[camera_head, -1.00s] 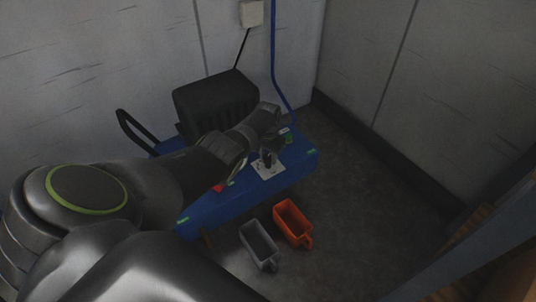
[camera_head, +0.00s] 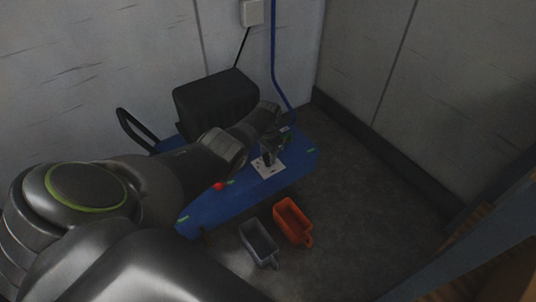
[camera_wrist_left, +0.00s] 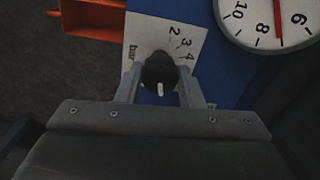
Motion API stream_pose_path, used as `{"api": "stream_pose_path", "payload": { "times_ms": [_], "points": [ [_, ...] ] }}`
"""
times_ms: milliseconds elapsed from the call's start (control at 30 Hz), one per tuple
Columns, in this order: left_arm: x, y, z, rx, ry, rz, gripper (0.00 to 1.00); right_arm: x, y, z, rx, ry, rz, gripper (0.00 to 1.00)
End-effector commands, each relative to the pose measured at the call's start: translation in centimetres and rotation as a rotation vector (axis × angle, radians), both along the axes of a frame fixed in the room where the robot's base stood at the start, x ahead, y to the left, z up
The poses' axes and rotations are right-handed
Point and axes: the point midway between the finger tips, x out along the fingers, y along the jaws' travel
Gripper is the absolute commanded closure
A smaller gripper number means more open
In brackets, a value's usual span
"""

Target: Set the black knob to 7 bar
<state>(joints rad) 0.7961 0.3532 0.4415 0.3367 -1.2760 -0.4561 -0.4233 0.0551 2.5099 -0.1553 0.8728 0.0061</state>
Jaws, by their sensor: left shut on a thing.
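The black knob (camera_wrist_left: 159,70) sits on a white scale plate (camera_wrist_left: 150,35) marked "bar", with 2, 3 and 4 visible. Its white mark points toward the bottom of the left wrist view, where no scale number shows. My left gripper (camera_wrist_left: 159,84) has one finger on each side of the knob and is shut on it. In the head view the left gripper (camera_head: 268,156) is over the plate (camera_head: 267,170) on the blue compressor (camera_head: 215,205). A round gauge (camera_wrist_left: 272,15) has its red needle between 8 and 6. My right gripper is not in view.
An orange bin (camera_head: 292,222) and a grey bin (camera_head: 259,243) stand on the floor in front of the compressor. A red button (camera_head: 218,186) is on its near side. A black box-shaped housing (camera_head: 215,100) and a black handle (camera_head: 135,125) are behind. Floor to the right is clear.

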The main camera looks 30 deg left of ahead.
Motion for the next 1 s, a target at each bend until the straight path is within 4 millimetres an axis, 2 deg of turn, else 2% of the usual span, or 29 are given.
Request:
{"api": "stream_pose_path", "payload": {
  "times_ms": [100,133,267,667,1000],
  "points": [
    [0.03,0.0,0.04,0.001,0.0,-0.001,0.89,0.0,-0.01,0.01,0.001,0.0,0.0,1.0],
    [0.03,0.0,0.04,0.001,-0.001,-0.001,0.62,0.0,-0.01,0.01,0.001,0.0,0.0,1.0],
    [0.03,0.0,0.04,0.001,0.0,-0.001,0.45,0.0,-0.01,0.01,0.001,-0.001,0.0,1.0],
    [0.0,0.01,0.0,0.0,0.0,0.026,0.44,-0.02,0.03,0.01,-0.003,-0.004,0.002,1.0],
    [0.0,0.02,-0.06,0.0,0.0,0.296,0.44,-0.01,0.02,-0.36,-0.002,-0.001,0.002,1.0]
  ]
}}
